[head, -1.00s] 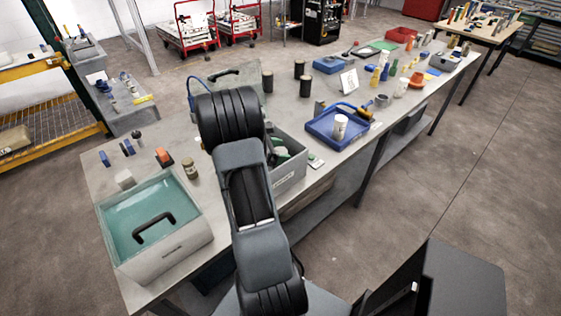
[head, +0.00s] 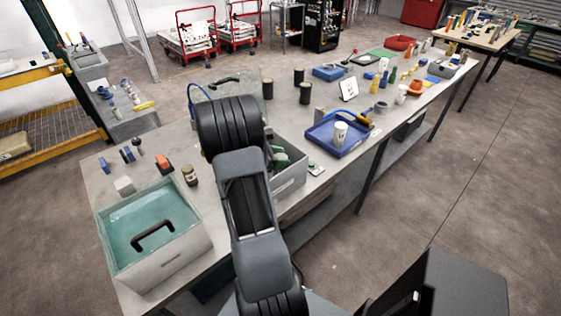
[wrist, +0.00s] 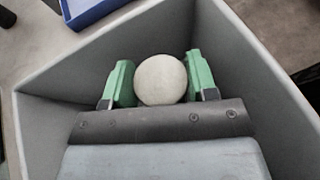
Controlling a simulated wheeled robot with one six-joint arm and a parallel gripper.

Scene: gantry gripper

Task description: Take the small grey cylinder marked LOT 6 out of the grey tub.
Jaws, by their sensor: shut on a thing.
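The grey tub (head: 291,180) stands on the long table in the head view, partly hidden behind my arm. Its walls (wrist: 245,60) surround my gripper in the wrist view. My gripper (wrist: 160,80) has green fingers and is inside the tub's outline. It is shut on a small pale grey, round-ended thing, the small cylinder (wrist: 161,79), seen end-on between the fingers. Its LOT mark does not show. I cannot tell whether it touches the tub floor.
A blue tray (head: 352,149) with a white cup (head: 340,133) stands right of the tub. A teal-topped box with a black handle (head: 152,236) stands at the left. A small jar (head: 190,175) and dark cylinders (head: 305,92) stand on the table nearby.

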